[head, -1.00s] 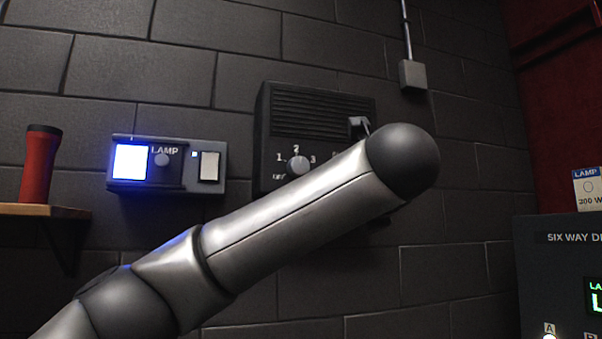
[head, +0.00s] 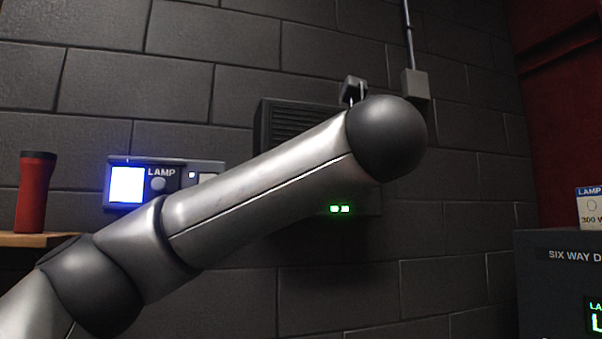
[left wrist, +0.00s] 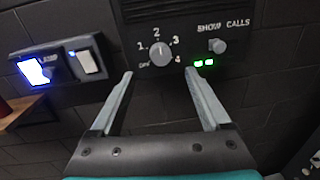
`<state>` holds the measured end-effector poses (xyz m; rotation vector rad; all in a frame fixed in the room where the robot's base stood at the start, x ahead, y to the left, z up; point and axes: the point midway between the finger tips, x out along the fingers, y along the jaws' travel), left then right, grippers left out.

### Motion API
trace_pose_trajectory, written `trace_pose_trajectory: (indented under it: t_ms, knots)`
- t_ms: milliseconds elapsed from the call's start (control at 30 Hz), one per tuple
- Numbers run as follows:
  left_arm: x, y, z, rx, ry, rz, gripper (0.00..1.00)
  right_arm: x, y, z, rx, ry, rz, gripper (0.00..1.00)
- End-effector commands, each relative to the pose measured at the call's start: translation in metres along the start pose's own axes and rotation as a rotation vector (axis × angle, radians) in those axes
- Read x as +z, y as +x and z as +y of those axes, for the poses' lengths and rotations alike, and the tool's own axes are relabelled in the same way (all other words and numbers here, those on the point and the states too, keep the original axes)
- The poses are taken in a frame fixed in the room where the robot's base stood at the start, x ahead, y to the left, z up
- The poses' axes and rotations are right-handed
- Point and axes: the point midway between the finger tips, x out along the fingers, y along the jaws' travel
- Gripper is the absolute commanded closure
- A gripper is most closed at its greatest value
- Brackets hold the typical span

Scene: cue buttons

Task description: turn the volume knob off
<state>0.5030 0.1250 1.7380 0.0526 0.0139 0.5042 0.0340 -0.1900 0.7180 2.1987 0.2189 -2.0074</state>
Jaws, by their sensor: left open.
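The volume knob (left wrist: 162,53) is a round grey dial on a dark wall panel in the left wrist view, with marks OFF, 1, 2, 3 and 4 around it. I cannot tell for certain which mark it points to. My left gripper (left wrist: 158,72) is open and empty, its fingertips just below the knob, one to each side in the picture; I cannot tell whether they touch the panel. In the head view my left arm hides the knob, and only part of the panel (head: 280,128) shows. My right gripper is in neither view.
On the same panel, a smaller SHOW CALLS knob (left wrist: 217,46) sits above two green lights (left wrist: 204,63). A lit LAMP switch box (head: 127,185) is to the left. A red tumbler (head: 35,190) stands on a wooden shelf (head: 30,239). A SIX WAY box (head: 555,285) stands at right.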

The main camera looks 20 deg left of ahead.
Motion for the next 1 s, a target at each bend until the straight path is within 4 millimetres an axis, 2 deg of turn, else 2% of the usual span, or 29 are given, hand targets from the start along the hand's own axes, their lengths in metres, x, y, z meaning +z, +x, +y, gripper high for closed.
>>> trace_pose_trajectory:
  t_ms: [33,200,433,600,867,1000]
  knots:
    - [0.003,0.013,0.001,0.004,-0.001,0.003,0.2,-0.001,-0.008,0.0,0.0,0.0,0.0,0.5]
    - [0.002,0.049,0.001,0.004,0.0,0.004,0.2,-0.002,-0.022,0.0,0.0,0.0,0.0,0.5]
    - [0.002,0.084,0.0,0.002,-0.001,0.001,0.2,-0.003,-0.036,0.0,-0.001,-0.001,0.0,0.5]
    - [0.001,0.094,0.0,0.0,-0.002,0.0,0.2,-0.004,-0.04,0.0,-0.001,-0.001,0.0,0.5]
    - [0.0,0.096,0.0,-0.001,-0.002,-0.001,0.2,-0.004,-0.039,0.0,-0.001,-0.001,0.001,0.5]
    - [0.0,0.095,-0.001,-0.001,-0.002,-0.001,0.32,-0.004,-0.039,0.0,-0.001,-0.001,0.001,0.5]
